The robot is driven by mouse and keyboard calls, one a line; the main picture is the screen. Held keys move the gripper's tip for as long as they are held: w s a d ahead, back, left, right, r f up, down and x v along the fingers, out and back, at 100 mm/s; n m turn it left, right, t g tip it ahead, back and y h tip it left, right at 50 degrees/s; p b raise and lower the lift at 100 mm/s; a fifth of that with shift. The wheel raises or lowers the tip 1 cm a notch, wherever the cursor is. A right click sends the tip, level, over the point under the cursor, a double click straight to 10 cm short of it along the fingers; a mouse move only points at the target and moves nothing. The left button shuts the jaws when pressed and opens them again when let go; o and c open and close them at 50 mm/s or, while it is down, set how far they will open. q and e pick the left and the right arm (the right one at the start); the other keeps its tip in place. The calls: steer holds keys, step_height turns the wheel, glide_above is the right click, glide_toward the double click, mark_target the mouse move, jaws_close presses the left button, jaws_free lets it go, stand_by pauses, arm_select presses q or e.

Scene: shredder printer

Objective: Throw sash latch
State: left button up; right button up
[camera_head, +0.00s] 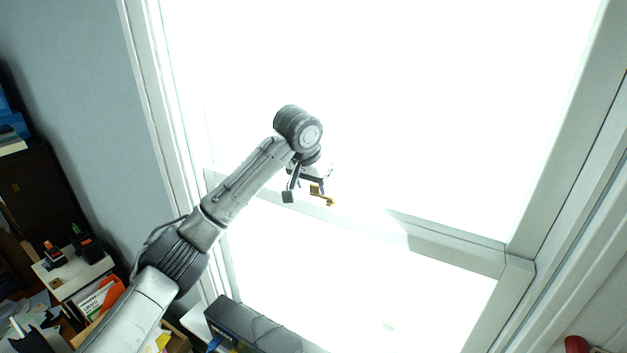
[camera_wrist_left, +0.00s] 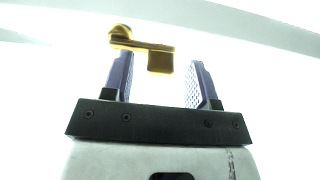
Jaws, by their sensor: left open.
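The brass sash latch (camera_head: 321,194) sits on the window's middle rail (camera_head: 445,243). In the left wrist view the latch (camera_wrist_left: 150,48) shows a lever with a round knob at its left end and a square block below its right end. My left gripper (camera_head: 308,189) is at the latch, its arm coming in from the lower left. In the wrist view the left gripper (camera_wrist_left: 160,78) is open, with purple pads apart. The block lies between the fingertips' lines, and the lever passes over the left fingertip. I cannot tell whether they touch. My right gripper is not in view.
A bright window fills most of the head view, with a white frame (camera_head: 521,270) at right. A dark box (camera_head: 255,328) stands below the window. A cluttered desk with an orange binder (camera_head: 103,298) is at lower left. The rail right of the latch is clear.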

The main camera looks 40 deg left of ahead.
arm_select(q)
steer(key=shift+s+r+b, duration=0.2)
steer(key=shift+r+b, duration=0.1)
steer(key=shift+r, duration=0.2)
steer(key=b+v, duration=0.1)
steer(key=v, duration=1.1)
steer(key=shift+s+r, duration=0.15)
steer(key=shift+r, duration=0.2)
